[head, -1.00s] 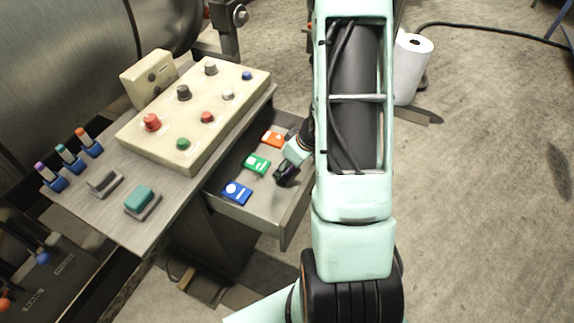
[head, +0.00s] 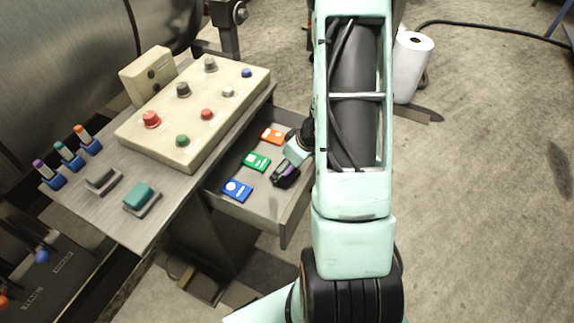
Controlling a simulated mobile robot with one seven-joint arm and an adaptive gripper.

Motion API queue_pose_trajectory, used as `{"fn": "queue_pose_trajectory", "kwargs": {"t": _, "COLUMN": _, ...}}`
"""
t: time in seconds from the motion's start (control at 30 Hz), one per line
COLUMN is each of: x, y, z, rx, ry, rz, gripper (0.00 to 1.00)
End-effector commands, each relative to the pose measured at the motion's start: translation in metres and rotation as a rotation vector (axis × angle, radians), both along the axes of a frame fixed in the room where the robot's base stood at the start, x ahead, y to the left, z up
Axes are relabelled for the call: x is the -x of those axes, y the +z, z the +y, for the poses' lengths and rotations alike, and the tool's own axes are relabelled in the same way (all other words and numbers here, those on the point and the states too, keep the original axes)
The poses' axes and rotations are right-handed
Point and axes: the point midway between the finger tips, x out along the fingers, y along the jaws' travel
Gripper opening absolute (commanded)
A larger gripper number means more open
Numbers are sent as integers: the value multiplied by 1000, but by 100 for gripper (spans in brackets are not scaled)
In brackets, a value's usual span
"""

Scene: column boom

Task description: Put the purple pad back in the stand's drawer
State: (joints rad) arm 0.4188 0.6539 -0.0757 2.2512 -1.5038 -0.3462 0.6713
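The stand's drawer (head: 265,216) is pulled out under the tabletop. My gripper (head: 280,182) is low over or inside the drawer's right part, to the right of the blue and green pads. A small bit of purple (head: 290,170) shows at the dark fingers; I take it as part of the purple pad, but most of it is hidden. I cannot tell whether the fingers grip it or whether it touches the drawer floor. A blue pad (head: 236,190), a green pad (head: 257,161) and an orange pad (head: 273,136) lie in a row in the drawer.
The stand's top (head: 180,199) carries a control box (head: 205,130) with knobs and buttons, a teal block (head: 139,196) on a grey base, a grey holder (head: 103,181) and several coloured-top holders (head: 69,157) at left. A white roll (head: 407,70) stands on the floor at right.

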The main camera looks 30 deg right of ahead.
Motion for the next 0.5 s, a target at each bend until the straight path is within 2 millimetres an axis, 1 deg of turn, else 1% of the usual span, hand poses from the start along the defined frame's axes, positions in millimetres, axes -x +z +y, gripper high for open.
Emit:
{"fn": "queue_pose_trajectory", "kwargs": {"t": 0.27, "x": 0, "y": 1, "z": 0, "rx": 0, "ry": 1, "rz": 0, "gripper": 74}}
{"fn": "queue_pose_trajectory", "kwargs": {"t": 0.37, "x": 1, "y": 7, "z": -1, "rx": 1, "ry": -1, "rz": -3, "gripper": 74}}
{"fn": "queue_pose_trajectory", "kwargs": {"t": 0.5, "x": 7, "y": 22, "z": -4, "rx": 2, "ry": 1, "rz": -4, "gripper": 74}}
